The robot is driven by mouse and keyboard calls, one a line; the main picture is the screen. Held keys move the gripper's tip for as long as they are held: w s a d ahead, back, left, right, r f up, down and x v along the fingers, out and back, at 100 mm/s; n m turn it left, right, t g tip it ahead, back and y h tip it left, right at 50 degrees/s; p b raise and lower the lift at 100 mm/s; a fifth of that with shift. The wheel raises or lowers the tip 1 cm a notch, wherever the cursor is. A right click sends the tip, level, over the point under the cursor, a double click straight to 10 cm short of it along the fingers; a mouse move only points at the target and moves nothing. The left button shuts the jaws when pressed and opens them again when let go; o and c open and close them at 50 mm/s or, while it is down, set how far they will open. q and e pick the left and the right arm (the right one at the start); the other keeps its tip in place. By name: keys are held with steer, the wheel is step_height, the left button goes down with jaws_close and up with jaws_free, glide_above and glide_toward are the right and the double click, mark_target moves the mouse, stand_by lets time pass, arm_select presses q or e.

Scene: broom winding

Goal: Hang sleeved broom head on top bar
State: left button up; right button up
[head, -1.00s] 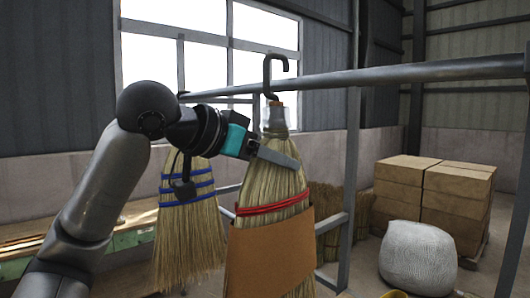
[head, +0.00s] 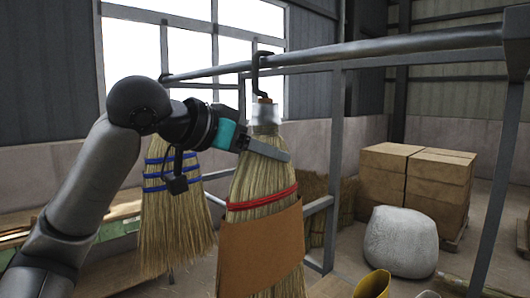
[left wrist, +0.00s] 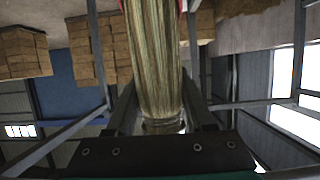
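The sleeved broom head (head: 262,245) has straw bristles, a red binding and a brown sleeve, and hangs upright in the middle of the head view. Its dark hook (head: 256,75) rises from the metal neck to the grey top bar (head: 400,46). The hook's curve overlaps the bar; whether it bears on the bar I cannot tell. My left gripper (head: 264,148) is shut on the broom head just below the neck. In the left wrist view its fingers flank the straw (left wrist: 155,60), with the neck between them. My right gripper is not in view.
A blue-bound broom head (head: 175,215) hangs to the left, behind my left arm. Stacked cardboard boxes (head: 415,180), a white sack (head: 400,242) and a yellow object (head: 373,284) stand at the right. A rack post (head: 495,190) holds up the bar's right end.

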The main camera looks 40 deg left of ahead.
arm_select(q)
steer(key=o, duration=0.5)
steer(key=shift+c, duration=0.2)
steer(key=shift+f, duration=0.1)
steer(key=b+v, duration=0.4)
steer(key=v, duration=1.1)
steer(key=shift+r, duration=0.2)
steer(key=shift+s, duration=0.1)
